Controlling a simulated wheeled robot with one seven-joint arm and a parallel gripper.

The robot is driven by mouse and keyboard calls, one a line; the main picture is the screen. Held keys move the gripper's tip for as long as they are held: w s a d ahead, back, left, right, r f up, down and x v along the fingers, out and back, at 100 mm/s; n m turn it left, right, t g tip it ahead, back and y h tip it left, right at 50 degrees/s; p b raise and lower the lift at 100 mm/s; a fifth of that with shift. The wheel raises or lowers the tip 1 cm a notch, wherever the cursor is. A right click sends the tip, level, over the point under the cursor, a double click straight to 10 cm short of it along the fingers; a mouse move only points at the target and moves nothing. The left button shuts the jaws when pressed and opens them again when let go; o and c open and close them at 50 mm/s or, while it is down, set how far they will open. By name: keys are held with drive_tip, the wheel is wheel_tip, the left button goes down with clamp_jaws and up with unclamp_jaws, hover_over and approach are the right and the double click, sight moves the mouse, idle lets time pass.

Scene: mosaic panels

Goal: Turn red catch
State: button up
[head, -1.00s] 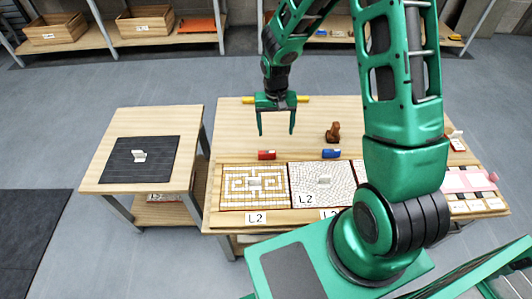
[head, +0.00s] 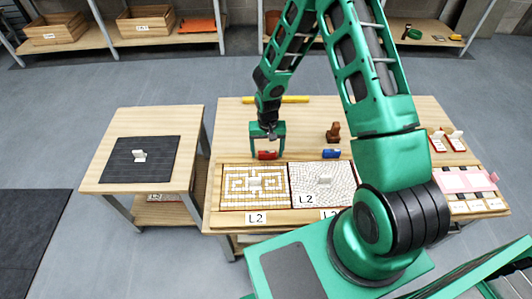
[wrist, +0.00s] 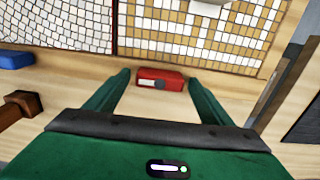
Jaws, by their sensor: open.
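The red catch (head: 266,155) is a small red block with a pale patch on one face. It sits on the wooden table at the back edge of the left mosaic panel (head: 230,186). In the wrist view the red catch (wrist: 160,79) lies between and just beyond the fingertips. My green gripper (head: 267,153) is open and points down over the catch, one finger on each side. It also shows in the wrist view (wrist: 157,78). I cannot tell whether either finger touches the catch.
A blue catch (head: 331,153) lies to the right, behind the second mosaic panel (head: 322,184). A brown wooden object (head: 333,132) stands behind it. A yellow bar (head: 282,99) lies near the table's back edge. A side table (head: 105,182) with a dark mat stands left.

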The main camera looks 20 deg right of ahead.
drive_tip(key=shift+f, duration=0.5)
drive_tip(key=c, duration=1)
drive_tip(key=shift+c, duration=0.2)
